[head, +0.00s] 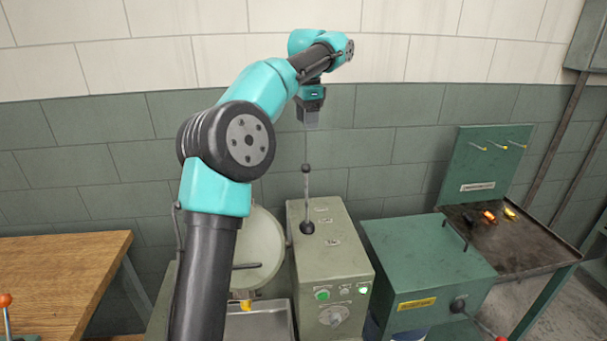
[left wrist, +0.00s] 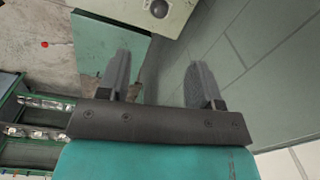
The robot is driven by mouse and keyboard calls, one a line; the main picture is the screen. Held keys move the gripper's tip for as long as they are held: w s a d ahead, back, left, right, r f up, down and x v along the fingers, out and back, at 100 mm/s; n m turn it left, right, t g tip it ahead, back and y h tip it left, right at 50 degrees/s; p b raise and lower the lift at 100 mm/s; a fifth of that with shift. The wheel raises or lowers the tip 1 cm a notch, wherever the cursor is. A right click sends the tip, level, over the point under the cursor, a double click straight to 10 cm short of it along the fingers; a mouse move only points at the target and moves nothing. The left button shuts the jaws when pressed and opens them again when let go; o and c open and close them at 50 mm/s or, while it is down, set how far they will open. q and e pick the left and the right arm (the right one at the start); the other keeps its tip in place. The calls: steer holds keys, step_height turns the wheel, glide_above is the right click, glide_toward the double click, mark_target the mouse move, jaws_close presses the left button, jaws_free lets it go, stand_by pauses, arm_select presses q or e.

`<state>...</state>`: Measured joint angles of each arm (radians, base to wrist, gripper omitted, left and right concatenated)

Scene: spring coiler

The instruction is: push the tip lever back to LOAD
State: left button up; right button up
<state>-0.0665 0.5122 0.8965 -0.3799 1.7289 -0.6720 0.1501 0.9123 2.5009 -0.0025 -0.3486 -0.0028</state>
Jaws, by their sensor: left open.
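The tip lever (head: 307,198) is a thin rod with a dark ball at each end, on top of the grey-green control box (head: 344,265). It looks nearly upright. Small labels lie beside it, too small to read. My left gripper (head: 310,122) hangs above the lever, apart from the upper ball as seen in the head view. In the left wrist view the gripper (left wrist: 158,85) is open with nothing between its fingers. A dark ball (left wrist: 159,8) on a pale box shows at that view's top edge. My right gripper is in neither view.
A green box (head: 430,262) stands right of the control box. A metal tray (head: 520,250) with small coloured items is farther right. A round pale drum (head: 258,252) is left of the control box. A wooden bench (head: 60,275) is at far left; the wall is behind.

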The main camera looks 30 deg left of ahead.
mark_target(306, 173)
arm_select(q)
steer(key=shift+f, duration=0.15)
step_height(306, 173, down, 17)
steer(key=shift+w+a+f, duration=0.1)
steer(key=shift+w+a, duration=0.05)
stand_by(0.8)
jaws_close()
stand_by(0.5)
